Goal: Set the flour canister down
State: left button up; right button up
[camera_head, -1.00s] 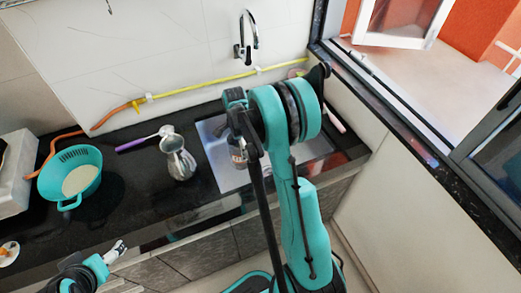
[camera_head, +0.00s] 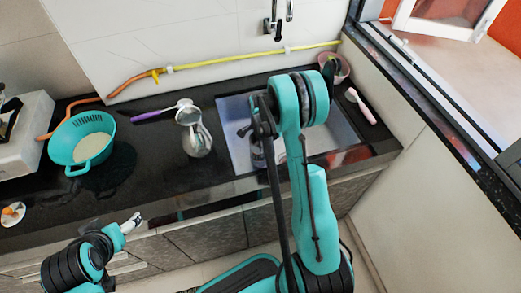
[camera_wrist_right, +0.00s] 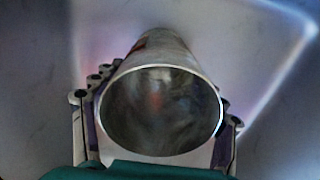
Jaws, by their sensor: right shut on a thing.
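The flour canister is a metal cylinder (camera_wrist_right: 160,58) in the right wrist view, its round open end facing the camera. My right gripper (camera_wrist_right: 160,118) has its fingers on both sides of it and is shut on it. In the head view the canister (camera_head: 258,157) shows as a small part beside my right arm, over or in the sink. The arm hides most of it, and I cannot tell whether its base touches anything. My left gripper (camera_head: 131,223) is low at the left, in front of the counter and away from the canister. Its jaw opening is unclear.
The sink (camera_head: 233,112) is set in the black counter (camera_head: 150,165).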

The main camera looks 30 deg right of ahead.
jog(key=shift+f, duration=0.55)
jog(key=shift+f, duration=0.1)
jog(key=o, duration=1.7)
jog(key=shift+o, duration=0.2)
